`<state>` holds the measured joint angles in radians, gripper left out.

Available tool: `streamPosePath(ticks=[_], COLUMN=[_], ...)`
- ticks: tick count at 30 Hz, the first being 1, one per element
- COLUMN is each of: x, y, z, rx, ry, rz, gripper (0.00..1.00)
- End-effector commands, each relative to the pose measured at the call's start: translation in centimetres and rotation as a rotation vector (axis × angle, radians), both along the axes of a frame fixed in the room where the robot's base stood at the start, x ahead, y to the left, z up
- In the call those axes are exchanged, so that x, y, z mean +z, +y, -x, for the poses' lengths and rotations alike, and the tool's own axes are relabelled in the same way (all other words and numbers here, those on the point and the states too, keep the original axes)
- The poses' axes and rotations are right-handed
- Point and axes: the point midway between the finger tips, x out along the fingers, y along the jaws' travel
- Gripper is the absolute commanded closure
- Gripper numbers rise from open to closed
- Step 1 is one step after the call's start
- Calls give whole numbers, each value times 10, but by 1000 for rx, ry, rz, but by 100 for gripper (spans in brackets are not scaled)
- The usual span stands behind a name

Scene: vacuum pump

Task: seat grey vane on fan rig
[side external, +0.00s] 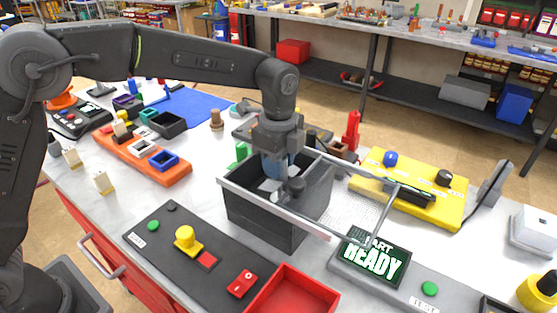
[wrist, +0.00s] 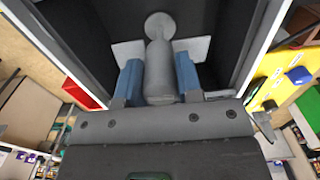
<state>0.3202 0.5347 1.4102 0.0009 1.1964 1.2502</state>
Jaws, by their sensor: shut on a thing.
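My gripper (side external: 275,172) points down into the open top of a dark grey box, which I take to be the fan rig (side external: 262,218). In the wrist view, the blue finger pads of my gripper (wrist: 159,78) are shut on a grey piece. Light grey flat plates, which look like the grey vane (wrist: 194,47), show on both sides of a grey cylinder with a round end. The vane also shows in the side view (side external: 268,185), below the fingers and inside the box rim. I cannot tell whether it touches anything below; the box's floor is mostly hidden.
A framed clear lid (side external: 345,207) sticks out right of the box. A dark control panel (side external: 190,250) lies in front, beside a red tray (side external: 292,292). A READY display (side external: 372,260) stands right. A yellow panel (side external: 430,205) and an orange tray (side external: 142,156) lie farther back.

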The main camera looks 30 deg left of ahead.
Motion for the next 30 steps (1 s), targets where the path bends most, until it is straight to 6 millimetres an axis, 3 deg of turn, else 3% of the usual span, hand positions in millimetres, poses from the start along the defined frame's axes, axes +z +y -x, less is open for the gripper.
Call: streamPosePath(ticks=[30], x=[-12], y=[0], z=[0], rx=[0], ry=[1], rz=[0], gripper=[91])
